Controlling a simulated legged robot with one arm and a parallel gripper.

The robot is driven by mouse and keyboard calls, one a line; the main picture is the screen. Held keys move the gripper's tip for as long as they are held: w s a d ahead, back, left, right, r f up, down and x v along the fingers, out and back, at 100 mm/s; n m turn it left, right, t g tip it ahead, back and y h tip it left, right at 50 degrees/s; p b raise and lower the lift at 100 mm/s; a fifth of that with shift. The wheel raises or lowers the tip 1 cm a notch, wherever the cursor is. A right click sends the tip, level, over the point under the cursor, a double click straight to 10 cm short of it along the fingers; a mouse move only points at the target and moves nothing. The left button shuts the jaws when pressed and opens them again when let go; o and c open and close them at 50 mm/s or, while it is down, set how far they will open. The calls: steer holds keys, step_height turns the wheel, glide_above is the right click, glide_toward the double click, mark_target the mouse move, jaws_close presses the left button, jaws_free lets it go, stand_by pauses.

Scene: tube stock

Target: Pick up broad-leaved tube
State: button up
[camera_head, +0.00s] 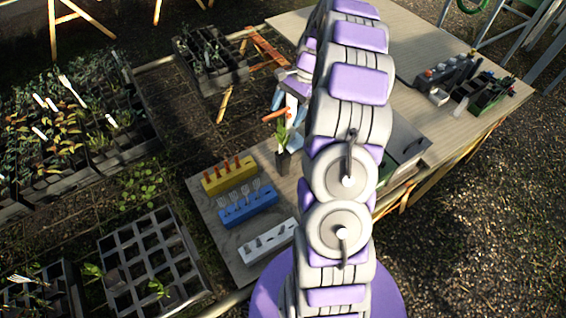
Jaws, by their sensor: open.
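A small dark tube (283,162) with a broad green-leaved plant (281,136) stands upright on the wooden table, just left of my arm. My gripper (279,105) is above and slightly behind the plant, with its fingers apart. An orange-brown bar shows close to the fingers and the leaf tips; I cannot tell whether it touches them. Part of the gripper and the space behind it are hidden by my arm links.
Yellow (229,179), blue (247,207) and white (268,243) tool blocks stand on the table to the left of my arm. A green-sided box (403,165) is to the right. Seedling trays (150,262) lie on the ground at left. The table's far right top is partly clear.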

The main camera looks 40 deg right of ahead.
steer(key=d+f+m, duration=0.3)
steer(key=d+f, duration=0.3)
steer(key=d, duration=0.2)
steer(key=b, duration=0.3)
glide_toward(284, 154)
steer(key=shift+t, duration=0.4)
steer(key=x, duration=0.9)
steer(key=shift+s+f, duration=0.15)
steer(key=shift+s, duration=0.05)
steer(key=c, duration=1.5)
